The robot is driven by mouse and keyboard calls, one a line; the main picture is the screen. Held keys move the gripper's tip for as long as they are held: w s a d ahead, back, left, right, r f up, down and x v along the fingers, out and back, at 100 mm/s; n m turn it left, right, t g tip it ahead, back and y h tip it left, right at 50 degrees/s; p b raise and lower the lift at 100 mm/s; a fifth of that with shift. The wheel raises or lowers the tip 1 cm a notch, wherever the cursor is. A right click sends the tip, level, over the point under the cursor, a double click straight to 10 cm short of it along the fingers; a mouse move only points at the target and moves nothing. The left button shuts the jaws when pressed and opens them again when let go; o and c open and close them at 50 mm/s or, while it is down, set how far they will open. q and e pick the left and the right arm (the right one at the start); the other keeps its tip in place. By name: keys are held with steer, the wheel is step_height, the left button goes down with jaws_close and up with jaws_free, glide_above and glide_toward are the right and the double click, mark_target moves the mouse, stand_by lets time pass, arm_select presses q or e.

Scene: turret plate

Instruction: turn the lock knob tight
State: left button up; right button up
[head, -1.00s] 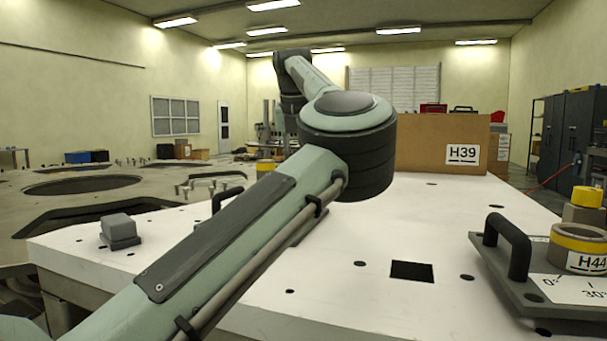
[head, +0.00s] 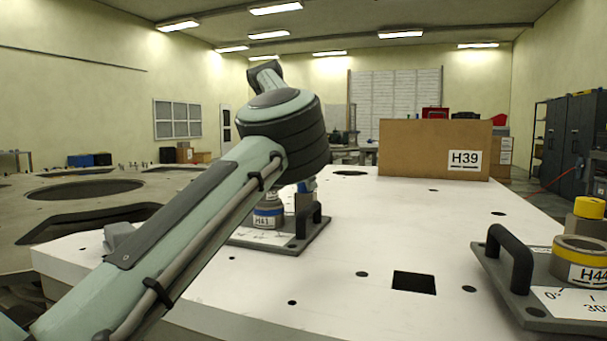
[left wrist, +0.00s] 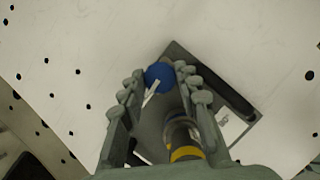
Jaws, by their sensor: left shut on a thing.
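In the left wrist view, the blue lock knob (left wrist: 159,76) with a white pointer mark sits between the fingertips of my left gripper (left wrist: 160,72). The gripper is shut on it, one finger on each side. A dark grey plate (left wrist: 177,54) lies below, with a black handle and a round turret (left wrist: 180,131) that has a yellow band. In the head view, a plate (head: 294,249) carries a turret marked H41 (head: 268,217) and a blue knob (head: 307,186). My arm partly covers this plate and hides my left gripper there. My right gripper is not seen.
A plate (head: 505,290) with a black handle and the yellow-banded turret H44 (head: 580,262) stands at the right. A brown box H39 (head: 430,150) stands at the back. The white table (head: 340,310) has holes and a square opening; its middle front is clear.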

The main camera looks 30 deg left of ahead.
arm_select(q)
steer(key=shift+m, duration=0.5)
steer(key=shift+h, duration=0.3)
steer(key=o, duration=1.2)
steer(key=shift+c, duration=0.2)
steer(key=shift+r, duration=0.1)
steer(key=v, duration=1.1)
steer(key=shift+r, duration=0.4)
steer(key=shift+s+f, duration=0.1)
